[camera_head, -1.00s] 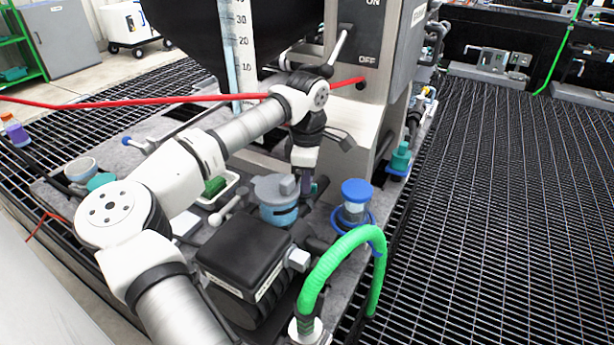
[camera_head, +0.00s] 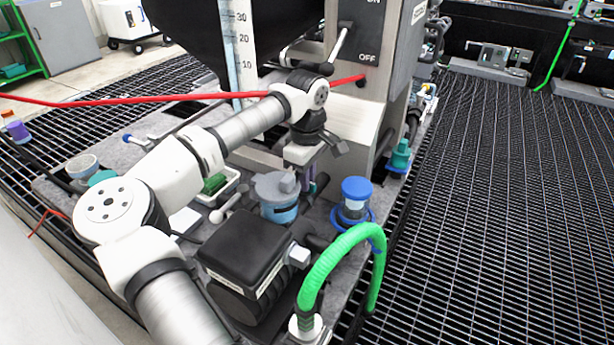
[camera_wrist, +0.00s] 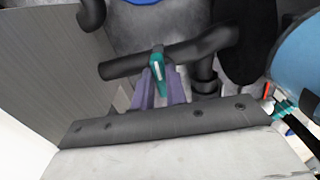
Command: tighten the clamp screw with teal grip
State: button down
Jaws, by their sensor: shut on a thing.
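The clamp screw's teal grip (camera_wrist: 158,70) shows in the wrist view as a narrow teal piece between two purple fingers. My gripper (camera_wrist: 160,78) is shut on it. The grip lies against a dark horizontal pipe (camera_wrist: 205,51); whether the screw is fully seated cannot be told. In the head view my gripper (camera_head: 311,178) points down behind the blue-grey canister, and the grip is mostly hidden there.
A blue-grey canister (camera_head: 279,210) stands close to my gripper, with a blue-capped fitting (camera_head: 355,196) to its right. A black box (camera_head: 246,250) and a green hose (camera_head: 336,254) are in front. A steel column (camera_head: 358,131) stands right behind my gripper.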

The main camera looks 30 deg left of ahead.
jog(key=c, duration=1.4)
grip_release()
jog(key=shift+c, duration=0.2)
jog(key=shift+r, duration=0.1)
notch_tip(320, 180, up, 8)
jog(key=shift+f, duration=0.25)
jog(key=shift+d+f, duration=0.1)
